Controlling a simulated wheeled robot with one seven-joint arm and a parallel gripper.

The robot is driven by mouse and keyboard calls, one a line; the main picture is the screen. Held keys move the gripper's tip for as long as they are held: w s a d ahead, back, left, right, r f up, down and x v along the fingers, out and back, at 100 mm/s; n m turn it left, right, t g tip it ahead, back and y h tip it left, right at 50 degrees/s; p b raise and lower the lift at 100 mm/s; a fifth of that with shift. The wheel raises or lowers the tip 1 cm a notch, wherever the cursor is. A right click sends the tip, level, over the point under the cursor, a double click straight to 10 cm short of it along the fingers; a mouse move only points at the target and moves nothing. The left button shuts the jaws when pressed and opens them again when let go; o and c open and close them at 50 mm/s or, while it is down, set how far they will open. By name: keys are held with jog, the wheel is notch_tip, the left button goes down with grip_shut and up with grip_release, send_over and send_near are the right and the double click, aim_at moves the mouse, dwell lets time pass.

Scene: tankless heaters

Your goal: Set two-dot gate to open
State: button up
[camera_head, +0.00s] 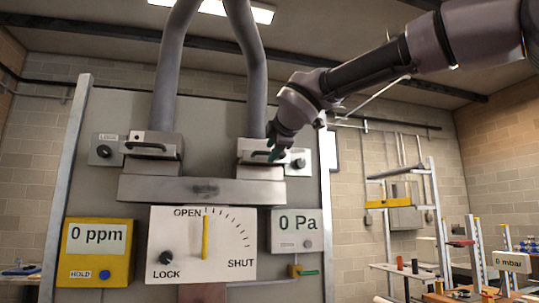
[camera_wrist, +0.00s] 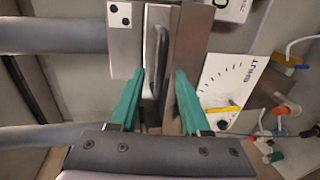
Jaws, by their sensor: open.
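The two-dot gate is a grey metal box (camera_head: 262,172) under the right pipe in the head view. Its plate with two black dots (camera_wrist: 120,14) shows at the top of the wrist view. A dark bar handle (camera_wrist: 155,62) runs lengthwise beside that plate. My gripper (camera_wrist: 157,80) is open, with one green finger on each side of the handle; I cannot tell whether either touches. In the head view my gripper (camera_head: 275,148) is in front of the right gate and hides part of it. The dial's yellow pointer (camera_head: 205,238) stands upright at OPEN.
A second gate (camera_head: 150,152) with a handle stands left under the other pipe. Below are a yellow 0 ppm box (camera_head: 95,275), a LOCK knob (camera_head: 166,257) and a 0 Pa display (camera_head: 298,245). Workbenches and a rack (camera_head: 405,200) stand to the right.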

jog(key=v, duration=0.7)
jog(key=shift+s, duration=0.3)
jog(key=shift+d, duration=0.2)
jog(key=s+d+f+m+g+h, duration=0.1)
jog(key=d+f+m+g+h, duration=0.3)
jog(key=d+f+m, duration=1.1)
jog(key=s+d+f+m+g, duration=0.1)
jog(key=s+d+f+m, duration=0.1)
jog(key=f, duration=0.3)
jog(key=s+d+f+m+g+y, duration=0.1)
jog(key=s+d+f+m, duration=0.1)
jog(key=s+f+m, duration=0.2)
jog(key=s+d+f+m+g+y, duration=0.1)
jog(key=s+d+f+m+g, duration=0.1)
jog(key=f, duration=0.5)
jog(key=shift+s+d+f+m, duration=0.2)
jog(key=shift+s+d+m, duration=0.5)
jog(key=shift+m, duration=0.5)
